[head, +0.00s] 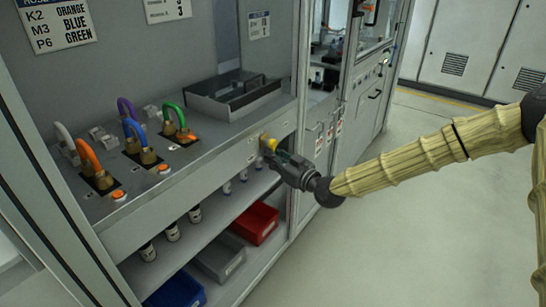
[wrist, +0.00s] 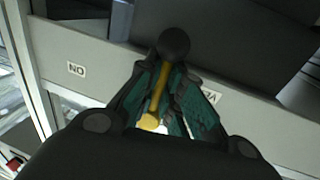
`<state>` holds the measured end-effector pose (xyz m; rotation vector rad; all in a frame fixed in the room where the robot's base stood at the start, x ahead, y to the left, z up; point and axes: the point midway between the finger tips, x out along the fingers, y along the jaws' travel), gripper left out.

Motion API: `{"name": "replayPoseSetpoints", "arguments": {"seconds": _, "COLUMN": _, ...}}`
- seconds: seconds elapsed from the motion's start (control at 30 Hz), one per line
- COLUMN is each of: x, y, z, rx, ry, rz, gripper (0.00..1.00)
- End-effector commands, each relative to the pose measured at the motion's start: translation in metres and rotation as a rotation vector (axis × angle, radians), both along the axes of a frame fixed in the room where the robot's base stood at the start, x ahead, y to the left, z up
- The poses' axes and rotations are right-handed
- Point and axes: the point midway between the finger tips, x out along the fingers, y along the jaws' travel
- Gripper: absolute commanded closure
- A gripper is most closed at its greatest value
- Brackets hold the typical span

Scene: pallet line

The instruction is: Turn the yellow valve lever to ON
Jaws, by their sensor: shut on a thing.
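The yellow valve lever (head: 271,143) is on the front face of the grey bench, near its right end. In the wrist view the yellow lever (wrist: 158,88) runs between my fingers and ends in a round black knob. My gripper (head: 274,156) is shut on the lever, with a finger on each side of it in the wrist view (wrist: 165,78). An ON label (wrist: 76,69), seen upside down, is on the panel left of the lever. A second label (wrist: 209,95) on the right is partly hidden by a finger, and I cannot read it.
Below are a red bin (head: 255,222), a grey bin (head: 218,258), a blue bin (head: 176,291) and small bottles. The floor (head: 400,220) to the right is clear.

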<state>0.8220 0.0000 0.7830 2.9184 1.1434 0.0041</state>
Motion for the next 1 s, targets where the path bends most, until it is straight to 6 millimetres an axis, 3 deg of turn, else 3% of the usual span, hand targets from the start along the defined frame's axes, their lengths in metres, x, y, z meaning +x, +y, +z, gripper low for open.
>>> {"name": "replayPoseSetpoints", "arguments": {"seconds": 0.47, "x": 0.006, "y": -0.004, "z": -0.001, "rx": -0.079, "ry": -0.11, "rz": -0.002, "gripper": 1.0}}
{"name": "replayPoseSetpoints", "arguments": {"seconds": 1.0, "x": 0.023, "y": -0.016, "z": 0.008, "rx": -0.367, "ry": -0.509, "rz": -0.001, "gripper": 1.0}}
